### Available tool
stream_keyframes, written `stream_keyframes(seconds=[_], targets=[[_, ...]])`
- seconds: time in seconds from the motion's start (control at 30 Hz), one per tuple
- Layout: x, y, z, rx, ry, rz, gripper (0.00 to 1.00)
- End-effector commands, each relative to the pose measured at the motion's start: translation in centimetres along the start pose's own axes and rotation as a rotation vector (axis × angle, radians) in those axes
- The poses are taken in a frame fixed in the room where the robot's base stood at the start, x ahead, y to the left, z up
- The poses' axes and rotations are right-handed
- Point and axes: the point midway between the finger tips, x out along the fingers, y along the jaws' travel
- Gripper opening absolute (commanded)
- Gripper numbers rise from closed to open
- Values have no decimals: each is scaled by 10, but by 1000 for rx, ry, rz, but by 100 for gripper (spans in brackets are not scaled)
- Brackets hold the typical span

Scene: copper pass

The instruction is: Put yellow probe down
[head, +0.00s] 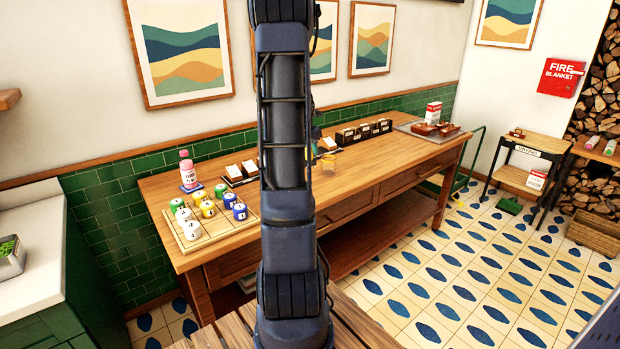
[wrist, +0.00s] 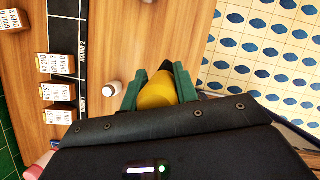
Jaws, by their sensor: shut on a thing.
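My gripper (wrist: 157,84) shows in the wrist view with its two green fingers shut on the yellow probe (wrist: 157,96). The probe shows as a rounded yellow body between the fingers; its lower part is hidden by the gripper housing. It appears over the wooden table (wrist: 190,20) near its edge, with the patterned floor to the right. I cannot tell whether the probe touches the table. In the head view my arm hides most of the gripper and the probe.
A small white thing (wrist: 112,88) lies left of the fingers. Beyond it are a black labelled strip (wrist: 68,35) and several card holders (wrist: 58,92). In the head view, a board with numbered cups (head: 206,220) and a pink bottle (head: 188,170) stand at the table's left.

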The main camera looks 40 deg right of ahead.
Motion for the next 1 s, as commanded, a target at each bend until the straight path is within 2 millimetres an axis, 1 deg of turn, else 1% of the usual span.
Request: stream_keyframes(seconds=[0.03, 0.1, 0.3, 0.4, 0.63, 0.9, 1.0], targets=[[11, 0, -5, -2, 3, -1, 2], [25, 0, -11, -2, 4, -2, 2], [60, 0, -26, -2, 2, -1, 2], [70, 0, -29, -1, 1, 0, 2], [81, 0, -34, -1, 0, 0, 2], [112, 0, -47, -2, 1, 0, 2], [114, 0, -48, -1, 0, 1, 2]])
